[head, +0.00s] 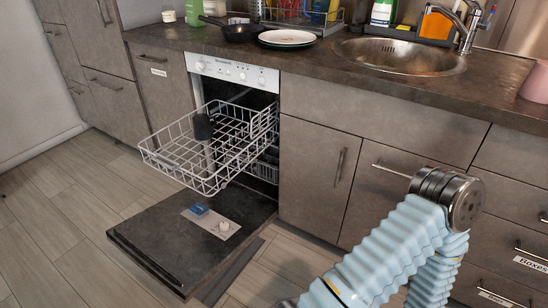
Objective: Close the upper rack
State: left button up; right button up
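The upper rack (180,165) is a white wire basket. It is pulled well out of the open dishwasher (235,70) and hangs above the lowered door (150,240). A dark utensil-like item with a grey stem (203,127) stands in the rack; I cannot tell exactly what it is. The rack's rear end is at the dishwasher opening. Neither of my grippers shows in the head view. A light-blue sleeved arm of mine, bent at a dark joint, fills the lower right, well apart from the rack.
A lower rack (266,168) is partly visible inside the dishwasher. The counter (330,75) above holds a black pan (238,31), plates (287,38) and a sink (400,56). Cabinets flank the dishwasher. The floor (75,235) to the left is clear.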

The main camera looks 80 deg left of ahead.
aim_at(153, 152)
jog(key=u, duration=2.55)
